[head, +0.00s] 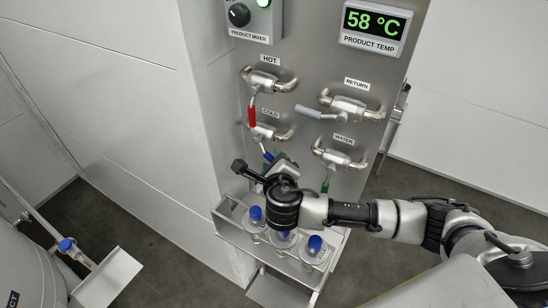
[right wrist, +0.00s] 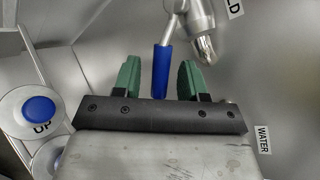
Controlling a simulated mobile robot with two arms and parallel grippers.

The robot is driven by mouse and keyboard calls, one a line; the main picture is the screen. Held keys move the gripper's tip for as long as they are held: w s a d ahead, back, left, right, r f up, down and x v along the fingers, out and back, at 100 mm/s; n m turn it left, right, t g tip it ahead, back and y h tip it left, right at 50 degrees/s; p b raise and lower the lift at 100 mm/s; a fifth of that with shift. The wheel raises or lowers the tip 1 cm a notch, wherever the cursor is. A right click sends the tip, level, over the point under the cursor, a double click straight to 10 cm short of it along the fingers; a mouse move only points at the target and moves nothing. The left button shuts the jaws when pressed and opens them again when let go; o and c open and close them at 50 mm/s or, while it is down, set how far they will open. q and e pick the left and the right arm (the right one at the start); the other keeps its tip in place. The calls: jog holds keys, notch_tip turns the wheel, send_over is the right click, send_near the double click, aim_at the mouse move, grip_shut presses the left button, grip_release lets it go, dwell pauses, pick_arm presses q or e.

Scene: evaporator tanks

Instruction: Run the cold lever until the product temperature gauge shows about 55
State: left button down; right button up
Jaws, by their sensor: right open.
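The product temperature gauge (head: 374,22) reads 58 °C in green digits. The cold lever has a blue handle (head: 267,155) and hangs down from its valve (head: 270,132) under the COLD label. In the right wrist view the blue handle (right wrist: 160,72) points toward my gripper, its lower end between the two fingers. My right gripper (head: 278,160) is just below the cold valve. Its green-padded fingers (right wrist: 160,78) are open on either side of the handle, with gaps on both sides. My left gripper is not in view.
The red hot lever (head: 252,116) hangs close above left. The grey return lever (head: 308,112) points left, and the green water lever (head: 325,184) hangs at right. Blue-capped bottles (head: 314,245) stand in a metal tray (head: 240,238) below my gripper.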

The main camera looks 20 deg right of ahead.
jog(key=shift+w+d+f, duration=0.1)
jog(key=shift+w, duration=0.25)
jog(key=shift+c, duration=0.2)
grip_shut()
jog(key=shift+f, duration=0.1)
jog(key=shift+w+a+f+m+t+b, duration=0.2)
jog(key=shift+f+m+t+b, duration=0.45)
jog(key=shift+b, duration=0.55)
jog(key=shift+w+a+f+m+t+h+b, duration=0.1)
jog(key=shift+w+a+f+m+t+b, duration=0.2)
jog(key=shift+m+t+b, duration=0.6)
jog(key=shift+w+a+f+m+t+h+b, duration=0.15)
jog(key=shift+w+m+b, duration=0.25)
jog(key=shift+b, duration=1.05)
jog(key=shift+w+a+f+m+t+h+b, duration=0.1)
jog(key=shift+w+a+f+m+t+b, duration=0.2)
jog(key=shift+m+t+b, duration=0.6)
jog(key=shift+n+g, duration=0.25)
jog(key=shift+g, duration=0.05)
